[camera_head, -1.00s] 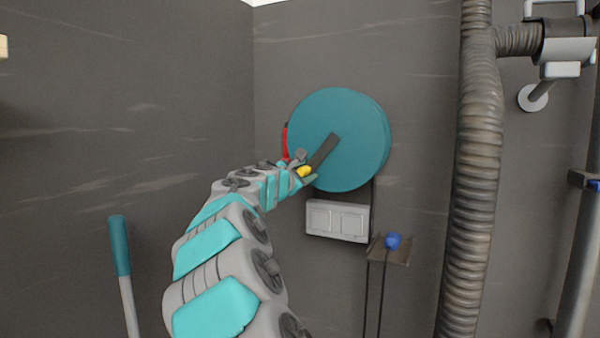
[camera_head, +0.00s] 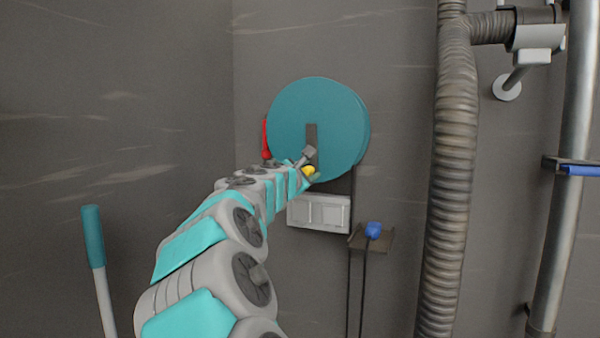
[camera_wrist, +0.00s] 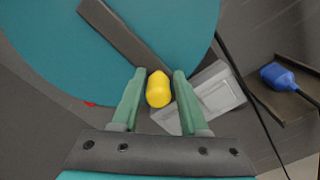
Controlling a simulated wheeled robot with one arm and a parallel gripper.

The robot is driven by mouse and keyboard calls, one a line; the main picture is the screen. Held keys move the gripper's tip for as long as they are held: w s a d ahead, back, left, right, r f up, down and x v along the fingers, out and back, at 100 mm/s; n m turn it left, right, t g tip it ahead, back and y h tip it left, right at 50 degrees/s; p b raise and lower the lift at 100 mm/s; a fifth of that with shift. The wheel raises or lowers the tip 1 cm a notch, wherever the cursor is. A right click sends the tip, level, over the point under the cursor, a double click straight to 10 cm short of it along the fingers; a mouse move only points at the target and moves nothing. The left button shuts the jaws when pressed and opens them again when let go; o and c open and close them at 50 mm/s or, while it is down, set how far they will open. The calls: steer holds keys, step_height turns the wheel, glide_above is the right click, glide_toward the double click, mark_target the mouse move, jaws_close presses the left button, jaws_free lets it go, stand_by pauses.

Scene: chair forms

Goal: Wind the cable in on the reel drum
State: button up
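The reel drum (camera_head: 345,120) is a large teal disc on the wall. Its dark grey crank arm (camera_head: 311,135) points straight down from the middle. A yellow knob (camera_wrist: 158,90) sits at the crank's outer end. My gripper (camera_wrist: 159,74) has its green fingers on both sides of the knob and appears shut on it. In the head view my arm partly covers the knob (camera_head: 309,170). A dark cable (camera_wrist: 252,95) runs down at the drum's right side. A blue plug (camera_head: 373,230) is at a small brown bracket (camera_head: 384,242) below right, with cable hanging beneath.
A white double socket plate (camera_head: 319,213) is on the wall just under the drum. A red lever-like piece (camera_head: 266,138) is at the drum's left edge. A ribbed hose (camera_head: 452,180) and a metal pipe (camera_head: 565,200) stand to the right. A teal-handled pole (camera_head: 93,235) stands at left.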

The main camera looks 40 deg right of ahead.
steer(key=shift+s+d+r, duration=0.2)
steer(key=shift+s+d, duration=0.1)
steer(key=shift+s, duration=0.4)
steer(key=shift+s+d+r, duration=0.25)
steer(key=shift+s+d, duration=0.05)
steer(key=shift+s, duration=0.4)
steer(key=shift+s+d+r, duration=0.2)
steer(key=shift+s+d, duration=0.1)
steer(key=shift+s, duration=0.4)
steer(key=shift+o, duration=0.3)
steer(key=o, duration=0.7)
steer(key=shift+a, duration=0.1)
steer(key=p+v, duration=0.1)
steer(key=v, duration=0.9)
